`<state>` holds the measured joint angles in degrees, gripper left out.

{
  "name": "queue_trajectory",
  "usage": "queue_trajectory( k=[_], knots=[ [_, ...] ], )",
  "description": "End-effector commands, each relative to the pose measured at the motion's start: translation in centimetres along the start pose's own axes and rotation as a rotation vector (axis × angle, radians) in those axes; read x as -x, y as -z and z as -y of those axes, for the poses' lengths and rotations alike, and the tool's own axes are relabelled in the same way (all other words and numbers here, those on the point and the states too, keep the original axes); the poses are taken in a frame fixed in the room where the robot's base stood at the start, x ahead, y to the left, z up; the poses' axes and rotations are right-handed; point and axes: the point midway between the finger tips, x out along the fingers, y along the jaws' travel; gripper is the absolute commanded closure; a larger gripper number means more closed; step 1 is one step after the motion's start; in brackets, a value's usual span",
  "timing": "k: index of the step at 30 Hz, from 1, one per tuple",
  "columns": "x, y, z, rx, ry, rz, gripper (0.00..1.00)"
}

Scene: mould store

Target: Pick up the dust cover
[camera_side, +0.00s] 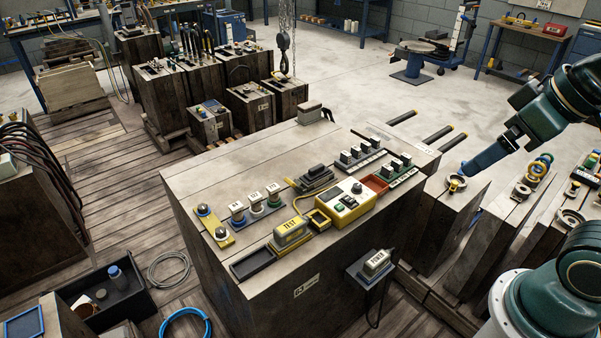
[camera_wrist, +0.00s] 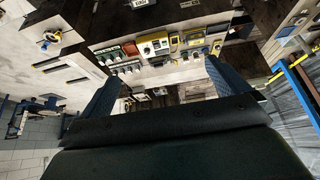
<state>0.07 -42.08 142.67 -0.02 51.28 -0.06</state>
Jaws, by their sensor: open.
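No part is clearly marked as the dust cover, and I cannot tell which one it is. Candidates on the wooden block top are a dark grey ribbed piece (camera_side: 315,175) and a grey-and-yellow block marked TEST (camera_side: 290,231). Another is a grey block marked POWER (camera_side: 376,262) on a side shelf. My gripper (camera_side: 474,165) is in the air at the right of the block, apart from these parts. In the wrist view my gripper (camera_wrist: 160,70) shows two blue fingers spread wide with nothing between them.
A yellow control box (camera_side: 346,203) stands mid-block; it also shows in the wrist view (camera_wrist: 152,47). Knobs and switches line the block's edges. More wooden blocks with ring fittings stand at right, below my gripper. A hook (camera_side: 283,42) hangs behind. The block's left rear top is mostly clear.

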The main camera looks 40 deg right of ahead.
Motion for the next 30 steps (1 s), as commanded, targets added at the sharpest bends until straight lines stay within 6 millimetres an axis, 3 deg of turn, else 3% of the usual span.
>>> queue_trajectory(
  k=[5,14,23,30],
  knots=[
    [-0.4,1.9,-0.1,0.001,-0.001,0.007,0.00],
    [-2.6,7.5,-0.5,0.003,-0.004,0.024,0.00],
    [-6.5,13.3,-1.2,0.006,-0.006,0.040,0.00],
    [-10.7,17.4,-1.9,0.007,-0.006,0.052,0.00]
  ],
)
